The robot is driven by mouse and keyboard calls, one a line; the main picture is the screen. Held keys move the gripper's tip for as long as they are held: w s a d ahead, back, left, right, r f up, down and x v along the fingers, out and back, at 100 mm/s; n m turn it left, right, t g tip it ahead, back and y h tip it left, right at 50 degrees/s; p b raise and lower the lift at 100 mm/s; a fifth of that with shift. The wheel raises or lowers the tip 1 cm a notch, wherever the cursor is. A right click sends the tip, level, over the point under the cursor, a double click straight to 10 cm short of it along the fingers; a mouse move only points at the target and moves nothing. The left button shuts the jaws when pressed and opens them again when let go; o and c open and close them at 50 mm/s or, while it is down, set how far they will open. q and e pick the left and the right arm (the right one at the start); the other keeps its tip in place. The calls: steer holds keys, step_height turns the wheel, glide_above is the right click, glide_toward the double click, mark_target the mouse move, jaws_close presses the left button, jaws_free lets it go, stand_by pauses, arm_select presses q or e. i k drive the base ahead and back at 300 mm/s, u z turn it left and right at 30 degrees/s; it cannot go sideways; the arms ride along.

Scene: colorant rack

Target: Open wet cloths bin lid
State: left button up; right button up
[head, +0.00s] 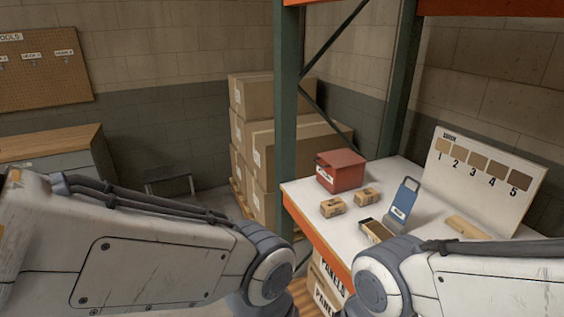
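A red box (341,172) with a darker front and a small pale label stands at the back left of the white shelf top (310,190). Its top looks closed. No lettering on it is readable, so I cannot tell for sure that it is the wet cloths bin. A blue upright panel (408,192) with a white label stands to its right, behind a small open-topped box (376,231). My two arms reach in from the lower left and lower right, ending at grey joints below the shelf top. Neither gripper shows.
Two small cardboard boxes (333,207) (367,196) sit in front of the red box. A sample board (485,180) numbered 1 to 5 leans at the back right, with a tan block (468,227) before it. A green post (287,120) rises at the shelf's left corner, beside stacked cartons (253,105).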

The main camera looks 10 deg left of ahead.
mark_target(342, 157)
steer(key=u, duration=0.5)
steer(key=i, duration=0.8)
steer(key=z, duration=0.05)
